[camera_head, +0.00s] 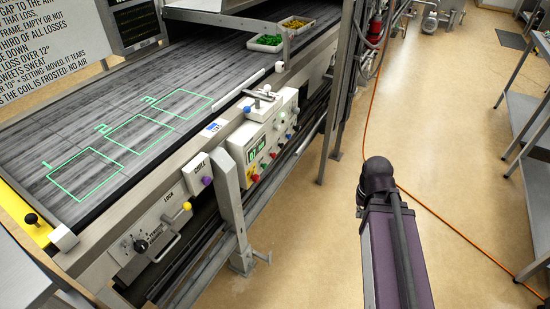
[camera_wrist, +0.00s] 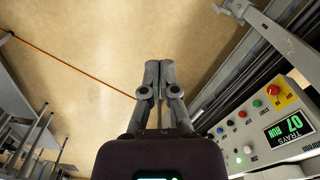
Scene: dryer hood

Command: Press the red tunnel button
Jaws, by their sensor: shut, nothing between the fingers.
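The white control panel (camera_head: 262,135) is on the side of the conveyor, with a green display and several small coloured buttons. In the wrist view the panel (camera_wrist: 285,160) is at the right. A red button (camera_wrist: 273,90) sits on a yellow plate at its upper end. A green button (camera_wrist: 257,102) and other coloured ones are beside it. I cannot read which red one is labelled tunnel. My gripper (camera_wrist: 160,66) is shut and empty, left of the panel and apart from it, over the floor. The head view shows my arm but no fingers.
The conveyor (camera_head: 60,135) carries green outlined squares. A purple knob (camera_head: 207,181) and a yellow-tipped lever (camera_head: 187,206) stick out near a metal post (camera_head: 228,195). An orange cable (camera_head: 440,220) crosses the open floor. Metal shelves (camera_head: 525,115) stand at the right.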

